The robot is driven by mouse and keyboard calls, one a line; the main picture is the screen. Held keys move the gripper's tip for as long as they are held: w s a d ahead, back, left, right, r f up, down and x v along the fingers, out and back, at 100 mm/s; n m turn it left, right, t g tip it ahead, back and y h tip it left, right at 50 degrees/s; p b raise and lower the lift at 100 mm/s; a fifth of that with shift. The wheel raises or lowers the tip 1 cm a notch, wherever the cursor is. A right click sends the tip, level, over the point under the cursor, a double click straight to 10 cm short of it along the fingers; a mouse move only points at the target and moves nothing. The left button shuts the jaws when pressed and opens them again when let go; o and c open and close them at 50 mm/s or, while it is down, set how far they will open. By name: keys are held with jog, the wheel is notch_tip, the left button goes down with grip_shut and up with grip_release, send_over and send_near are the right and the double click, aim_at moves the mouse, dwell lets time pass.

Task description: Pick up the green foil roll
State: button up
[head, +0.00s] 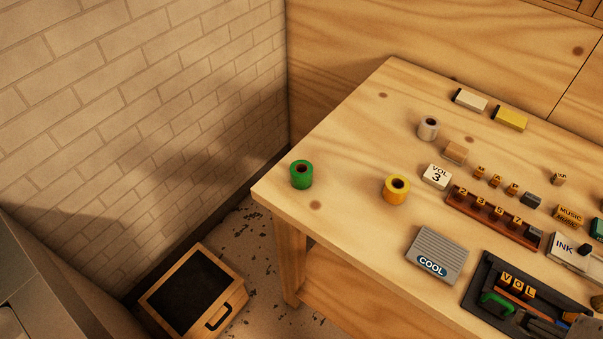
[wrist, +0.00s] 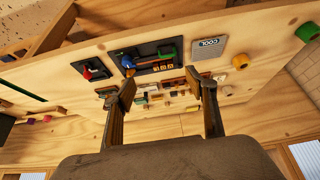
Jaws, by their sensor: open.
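The green foil roll (head: 301,176) stands upright on the wooden table near its left corner, its dark core hole facing up. It also shows at the upper right edge of the wrist view (wrist: 307,32), small and far off. My gripper (wrist: 162,88) is open, with its two dark fingers spread wide and nothing between them. The green roll lies well to the right of the fingers in the wrist view, apart from them.
On the table (head: 350,130) a yellow roll (head: 397,190) and a white-grey roll (head: 428,128) stand right of the green one. Several blocks, a letter rack (head: 490,217), a grey COOL box (head: 437,255) and a dark tray (head: 480,286) fill the right. Table around the green roll is bare.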

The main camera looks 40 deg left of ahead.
aim_at(301, 175)
jog(key=w+a+f+n+g, duration=0.1)
jog(key=w+a+f+n, duration=0.1)
jog(key=a, duration=1)
jog(key=w+a+f+n+g+y, duration=0.1)
jog(key=w+a+f+n, duration=0.2)
jog(key=a+f, duration=0.4)
jog(key=w+a+f+n, duration=0.3)
jog(key=a+f+n, duration=0.1)
jog(key=a, duration=1.5)
jog(key=shift+w+a+f+n+g+y, duration=0.25)
jog(key=shift+f+n+g+y, duration=0.15)
jog(key=shift+f, duration=0.15)
jog(key=shift+y, duration=0.4)
jog(key=a, duration=0.3)
jog(key=w+a+f, duration=0.1)
jog(key=a, duration=0.1)
jog(key=shift+w+a, duration=0.1)
jog(key=shift+a, duration=0.1)
jog(key=shift+m+t+y, duration=0.5)
jog(key=shift+t+y, duration=0.2)
jog(key=shift+y, duration=0.1)
jog(key=a+r, duration=0.1)
jog(key=w+a+r, duration=0.1)
jog(key=a, duration=0.1)
jog(key=w+a, duration=0.1)
jog(key=shift+w+a+r, duration=0.15)
jog(key=shift+w+r, duration=0.1)
jog(key=shift+r, duration=0.15)
jog(key=shift+f, duration=0.15)
